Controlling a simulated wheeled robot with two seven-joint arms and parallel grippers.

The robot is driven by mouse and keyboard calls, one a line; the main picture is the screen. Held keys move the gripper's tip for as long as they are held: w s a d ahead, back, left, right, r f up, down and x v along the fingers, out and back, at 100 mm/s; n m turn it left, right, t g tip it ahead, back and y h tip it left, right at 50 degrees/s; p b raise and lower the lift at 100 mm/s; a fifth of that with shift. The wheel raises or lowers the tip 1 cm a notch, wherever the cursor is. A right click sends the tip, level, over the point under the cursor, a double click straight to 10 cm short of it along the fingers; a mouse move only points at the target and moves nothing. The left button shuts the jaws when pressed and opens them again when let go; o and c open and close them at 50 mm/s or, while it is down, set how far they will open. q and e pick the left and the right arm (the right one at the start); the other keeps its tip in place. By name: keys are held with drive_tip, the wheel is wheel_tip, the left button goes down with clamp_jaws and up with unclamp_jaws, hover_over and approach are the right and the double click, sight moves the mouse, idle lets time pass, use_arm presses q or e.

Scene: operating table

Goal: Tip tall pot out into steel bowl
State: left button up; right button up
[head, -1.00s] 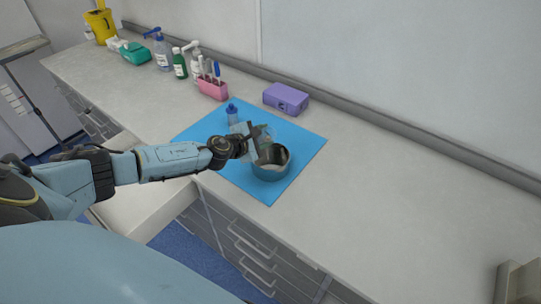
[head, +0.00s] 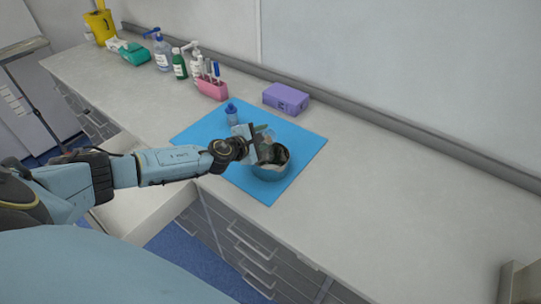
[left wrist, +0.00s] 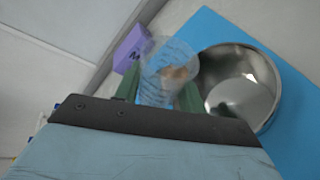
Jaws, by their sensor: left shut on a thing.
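The steel bowl (head: 268,173) stands upright on the blue mat (head: 300,150). In the left wrist view the bowl (left wrist: 265,90) is beside the held pot, and the part of its inside that shows looks empty. My left gripper (head: 260,146) is just above the bowl's far left rim. In the left wrist view its fingers (left wrist: 158,90) are shut on the tall pot (left wrist: 165,60), which is clear and see-through. The pot is tilted, its mouth towards the bowl's side. A small brownish patch shows in it. Whether pot and rim touch, I cannot tell. My right gripper is out of view.
A purple box (head: 286,98) and a pink rack (head: 212,89) are behind the mat. Several bottles stand further left along the wall. The counter to the right is clear.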

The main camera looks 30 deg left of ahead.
use_arm(q)
drive_tip(key=shift+r+m+t+y+b, duration=0.5)
drive_tip(key=shift+r+m+y, duration=0.15)
drive_tip(key=shift+m, duration=0.45)
idle(1.3)
drive_tip(key=shift+a+r+m+t, duration=0.15)
drive_tip(key=shift+r+m+t, duration=0.2)
drive_tip(key=shift+m, duration=0.35)
idle(2.3)
drive_tip(key=shift+f+m+t+y, duration=0.25)
drive_tip(key=shift+f+m+y, duration=0.1)
drive_tip(key=shift+m, duration=0.25)
idle(2.0)
